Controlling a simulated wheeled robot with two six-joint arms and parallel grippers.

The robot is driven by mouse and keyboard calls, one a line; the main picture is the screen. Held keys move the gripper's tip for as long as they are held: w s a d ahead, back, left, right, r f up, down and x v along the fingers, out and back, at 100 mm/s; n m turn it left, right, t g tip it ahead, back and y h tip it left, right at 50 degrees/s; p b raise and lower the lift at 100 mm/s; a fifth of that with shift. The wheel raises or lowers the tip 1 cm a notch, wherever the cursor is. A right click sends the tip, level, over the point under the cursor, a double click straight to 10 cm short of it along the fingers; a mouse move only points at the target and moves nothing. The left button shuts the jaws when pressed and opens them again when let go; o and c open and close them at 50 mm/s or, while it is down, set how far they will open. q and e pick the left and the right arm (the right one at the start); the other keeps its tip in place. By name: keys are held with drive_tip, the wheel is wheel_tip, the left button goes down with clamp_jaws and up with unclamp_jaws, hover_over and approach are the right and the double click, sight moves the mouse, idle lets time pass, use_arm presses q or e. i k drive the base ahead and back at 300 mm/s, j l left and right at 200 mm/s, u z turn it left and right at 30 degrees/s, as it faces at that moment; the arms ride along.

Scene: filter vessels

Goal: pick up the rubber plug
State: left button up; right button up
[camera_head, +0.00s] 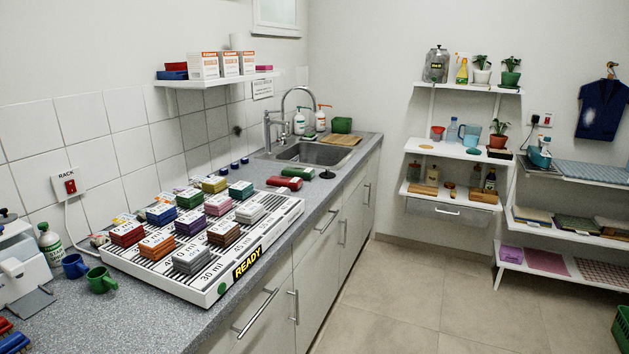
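A small black round piece (327,174), which looks like the rubber plug, lies on the grey speckled counter (340,160) near its front edge, just in front of the sink (312,152). It is small in the view, so its exact shape is hard to tell. It appears to lie free, with nothing on top of it. Neither of my grippers is in view.
A white rack (240,275) with several coloured blocks and a READY sign fills the middle of the counter. Red and green pieces (290,178) lie beside the plug. A curved tap (283,110) rises behind the sink.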

sight(328, 174)
drive_tip(key=i+l+z, duration=0.35)
drive_tip(key=i, duration=0.2)
drive_tip(key=i+l+z, duration=0.4)
drive_tip(key=i, duration=0.2)
drive_tip(key=i+z, duration=0.35)
drive_tip(key=i, duration=0.2)
